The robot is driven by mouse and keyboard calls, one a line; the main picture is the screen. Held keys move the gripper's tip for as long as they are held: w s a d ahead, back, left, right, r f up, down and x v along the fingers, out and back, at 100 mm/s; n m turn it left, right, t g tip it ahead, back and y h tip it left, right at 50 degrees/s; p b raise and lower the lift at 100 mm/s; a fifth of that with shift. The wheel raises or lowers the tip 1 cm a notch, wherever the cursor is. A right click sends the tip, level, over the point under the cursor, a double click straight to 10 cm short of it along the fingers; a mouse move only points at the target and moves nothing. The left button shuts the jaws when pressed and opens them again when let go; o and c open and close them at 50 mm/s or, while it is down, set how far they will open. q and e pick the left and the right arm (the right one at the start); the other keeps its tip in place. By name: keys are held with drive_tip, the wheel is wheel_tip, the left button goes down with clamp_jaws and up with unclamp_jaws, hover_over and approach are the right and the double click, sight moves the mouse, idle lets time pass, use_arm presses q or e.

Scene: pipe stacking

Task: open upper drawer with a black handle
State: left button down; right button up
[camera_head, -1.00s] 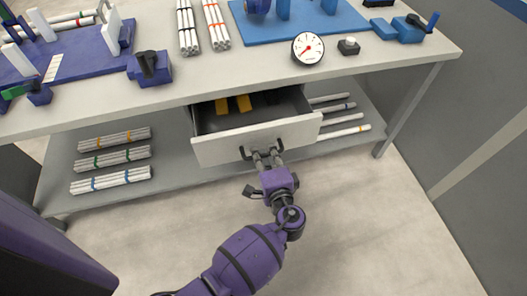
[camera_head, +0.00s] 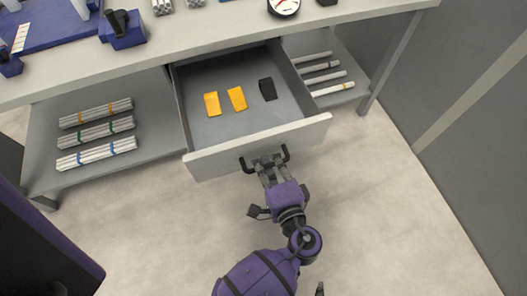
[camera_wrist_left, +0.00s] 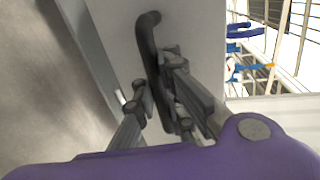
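The upper drawer (camera_head: 262,147) under the workbench stands pulled well out. Its light front panel carries a black handle (camera_head: 285,153), a short bar. My left gripper (camera_head: 267,162) is at the handle, in front of the panel. In the left wrist view the handle (camera_wrist_left: 147,30) passes between the two fingers of my left gripper (camera_wrist_left: 155,75), which look shut on it; the exact contact is partly hidden.
Inside the drawer lie two orange pieces (camera_head: 237,98) and a black piece (camera_head: 268,88). Pipe bundles (camera_head: 97,152) lie on the lower shelf (camera_head: 155,170) at left, loose pipes (camera_head: 332,89) at right. The workbench (camera_head: 225,33) is above. The floor (camera_head: 390,220) in front is clear.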

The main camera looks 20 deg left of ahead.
use_arm(q)
drive_tip(key=shift+s+d+r, duration=0.1)
drive_tip(key=shift+d, duration=0.15)
drive_tip(key=c, duration=1.9)
unclamp_jaws()
drive_tip(key=shift+s+r, duration=0.1)
drive_tip(key=shift+s, duration=0.15)
drive_tip(key=shift+c, duration=0.2)
drive_tip(key=shift+o, duration=0.6)
drive_tip(key=shift+w, duration=0.1)
drive_tip(key=v, duration=0.7)
drive_tip(key=shift+s, duration=0.2)
drive_tip(key=shift+d, duration=0.15)
